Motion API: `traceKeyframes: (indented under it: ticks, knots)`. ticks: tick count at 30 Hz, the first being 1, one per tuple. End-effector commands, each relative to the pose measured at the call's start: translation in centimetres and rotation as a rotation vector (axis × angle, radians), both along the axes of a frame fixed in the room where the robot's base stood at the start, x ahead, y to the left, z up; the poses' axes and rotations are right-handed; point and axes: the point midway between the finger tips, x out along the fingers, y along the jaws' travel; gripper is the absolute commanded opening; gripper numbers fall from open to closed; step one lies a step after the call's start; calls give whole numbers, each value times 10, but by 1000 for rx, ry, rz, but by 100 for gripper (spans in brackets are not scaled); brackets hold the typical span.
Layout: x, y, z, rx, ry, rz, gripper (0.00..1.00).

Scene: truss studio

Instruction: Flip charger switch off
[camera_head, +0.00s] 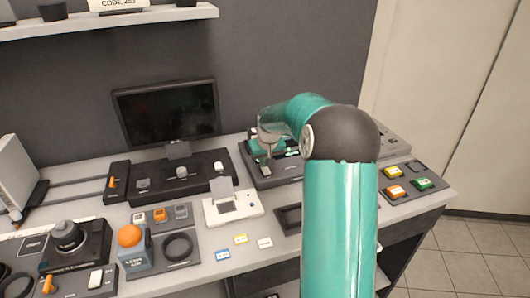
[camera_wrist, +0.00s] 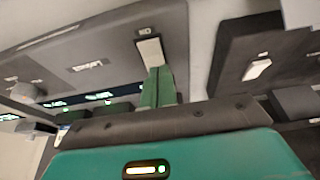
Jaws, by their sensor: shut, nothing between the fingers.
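The charger (camera_head: 290,178) is a dark grey unit at the back of the desk, right of the monitor; my arm hides part of it. In the wrist view its sloped body (camera_wrist: 95,55) fills the upper left, with small lit green displays along one side. A pale rocker switch (camera_wrist: 149,48) sits near the charger's end, under a small label. My gripper (camera_wrist: 158,72) is shut and empty, its green fingertips right at the near end of the switch. They look in contact or nearly so, but I cannot tell which. I cannot tell the rocker's tilt.
A dark box (camera_head: 150,192) with its own white switch (camera_wrist: 257,69) stands beside the charger. A monitor (camera_head: 167,112) is behind it. A button panel (camera_head: 410,172) lies to the right. Small cassettes (camera_head: 240,239) and an orange-topped device (camera_head: 133,255) are in front.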

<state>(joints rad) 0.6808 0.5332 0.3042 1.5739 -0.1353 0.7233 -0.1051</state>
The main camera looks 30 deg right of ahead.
Motion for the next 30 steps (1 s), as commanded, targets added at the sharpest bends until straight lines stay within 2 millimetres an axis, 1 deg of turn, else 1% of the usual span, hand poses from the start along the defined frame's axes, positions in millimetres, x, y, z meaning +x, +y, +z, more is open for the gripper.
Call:
traceKeyframes:
  ticks: [1, 3, 14, 17, 25, 30]
  knots:
    - [0, 0, -5, 1, 1, 0, 0]
    - [1, 0, -7, 0, 0, -1, 0]
    - [1, 0, -9, 0, 0, 0, 0]
    - [3, -1, -14, 0, 2, 0, 0]
    - [1, -1, -14, 1, 2, -1, 0]
    - [-5, 1, -14, 2, 5, -1, 0]
